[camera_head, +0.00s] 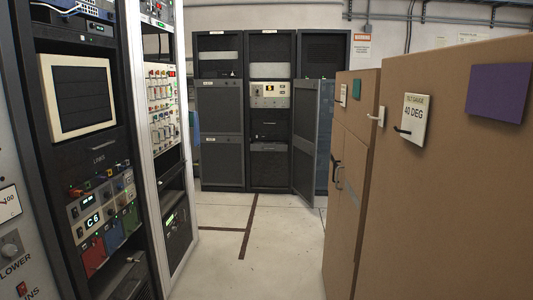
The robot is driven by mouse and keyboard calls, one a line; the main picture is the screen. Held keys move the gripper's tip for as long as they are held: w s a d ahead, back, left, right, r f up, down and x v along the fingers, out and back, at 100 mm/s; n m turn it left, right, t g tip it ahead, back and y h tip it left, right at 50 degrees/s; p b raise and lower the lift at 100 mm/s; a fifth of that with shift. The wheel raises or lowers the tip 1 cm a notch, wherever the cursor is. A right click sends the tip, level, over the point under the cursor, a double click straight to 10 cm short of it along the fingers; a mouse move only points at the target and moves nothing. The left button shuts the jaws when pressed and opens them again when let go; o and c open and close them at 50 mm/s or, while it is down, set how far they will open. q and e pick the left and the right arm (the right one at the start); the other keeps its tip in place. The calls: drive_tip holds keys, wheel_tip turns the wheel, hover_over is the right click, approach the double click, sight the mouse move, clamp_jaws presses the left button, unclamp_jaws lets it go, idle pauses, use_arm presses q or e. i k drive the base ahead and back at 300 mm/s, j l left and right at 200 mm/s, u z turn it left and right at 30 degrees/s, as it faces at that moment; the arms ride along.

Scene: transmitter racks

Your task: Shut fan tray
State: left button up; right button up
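I cannot tell for sure which unit is the fan tray. A dark box-shaped unit (127,277) sits low in the left rack, and its lower part is cut off by the picture edge. Neither of my grippers is in view.
Left equipment racks (85,150) line the left side. Brown cabinets (450,180) with handles fill the right. A grey door (306,135) stands ajar at the back right rack. The pale floor (275,240) between is clear, with dark strips on it.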

sight(258, 145)
drive_tip(key=i, duration=6.1)
drive_tip(key=j, duration=0.1)
